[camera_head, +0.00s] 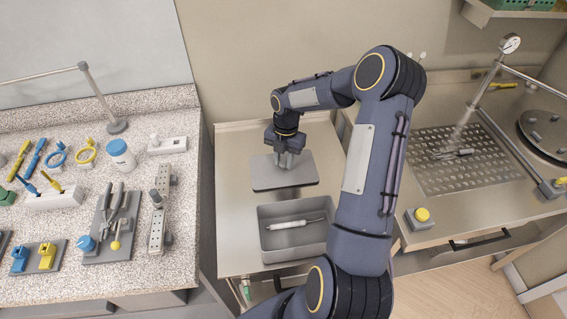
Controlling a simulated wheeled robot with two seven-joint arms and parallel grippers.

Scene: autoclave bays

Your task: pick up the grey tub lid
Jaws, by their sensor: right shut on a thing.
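The grey tub lid (306,178) is a flat dark-grey plate at the back of the middle steel counter. My right gripper (287,160) points down over the lid's middle and is shut on it, though the exact grip point is partly hidden by the fingers. I cannot tell whether the lid touches the counter or is just above it. The open grey tub (266,246) stands in front of the lid, with a white-handled tool (293,224) lying in it. My left gripper is not in view.
On the right are a perforated steel drain (480,177), a yellow button box (421,216) and a round metal hatch (545,136). My right arm covers the middle counter's right side.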

